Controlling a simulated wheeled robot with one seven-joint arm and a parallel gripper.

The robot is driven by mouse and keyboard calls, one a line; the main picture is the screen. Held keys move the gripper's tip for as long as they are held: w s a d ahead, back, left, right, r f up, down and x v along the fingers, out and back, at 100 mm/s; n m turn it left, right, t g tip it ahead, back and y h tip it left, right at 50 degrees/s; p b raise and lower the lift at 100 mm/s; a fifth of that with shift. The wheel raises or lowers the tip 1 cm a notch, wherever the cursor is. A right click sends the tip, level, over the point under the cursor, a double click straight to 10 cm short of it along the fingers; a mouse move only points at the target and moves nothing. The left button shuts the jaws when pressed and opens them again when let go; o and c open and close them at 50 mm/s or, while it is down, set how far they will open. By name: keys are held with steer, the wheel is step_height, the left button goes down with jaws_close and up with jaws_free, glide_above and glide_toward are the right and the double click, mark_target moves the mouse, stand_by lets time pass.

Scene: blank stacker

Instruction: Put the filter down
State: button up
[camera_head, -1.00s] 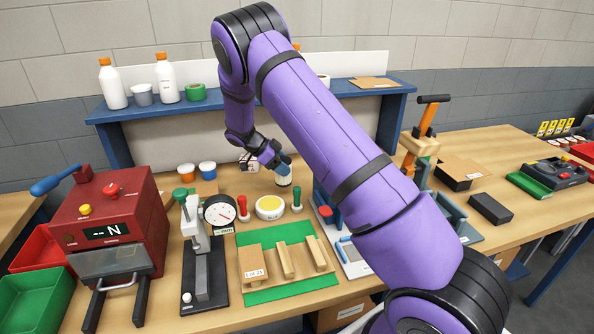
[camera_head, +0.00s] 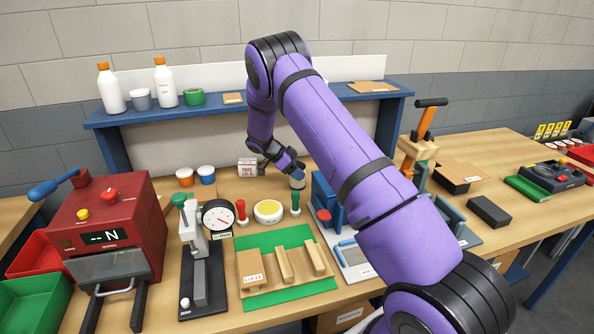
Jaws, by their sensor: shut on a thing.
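My gripper (camera_head: 297,171) is at the back of the bench, left of the blue fixture. It is shut on a small pale cylindrical thing (camera_head: 298,183), probably the filter, which is small and partly covered by the fingers. It appears upright and low, close to the bench top (camera_head: 225,188). I cannot tell whether it touches the wood.
A white box with red print (camera_head: 248,167) stands left of my gripper. A green-handled tool (camera_head: 295,203), a yellow-topped round dish (camera_head: 268,210) and a dial gauge (camera_head: 218,216) stand in front. The blue fixture (camera_head: 326,192) is close on the right. A blue shelf (camera_head: 225,106) runs behind.

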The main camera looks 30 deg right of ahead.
steer(key=shift+f, duration=0.2)
steer(key=o, duration=0.9)
steer(key=shift+r, duration=0.1)
steer(key=shift+a+r, duration=0.1)
steer(key=shift+r, duration=0.1)
steer(key=a+r, duration=0.1)
steer(key=w+a+r, duration=0.1)
steer(key=a, duration=0.1)
steer(key=shift+w+a, duration=0.15)
steer(key=shift+w, duration=0.05)
steer(key=w+a, duration=0.1)
steer(key=a, duration=0.2)
steer(key=w+a, duration=0.1)
steer(key=a, duration=0.2)
steer(key=w+a, duration=0.2)
steer(key=a, duration=0.1)
steer(key=shift+w+a, duration=0.1)
steer(key=shift+a, duration=0.15)
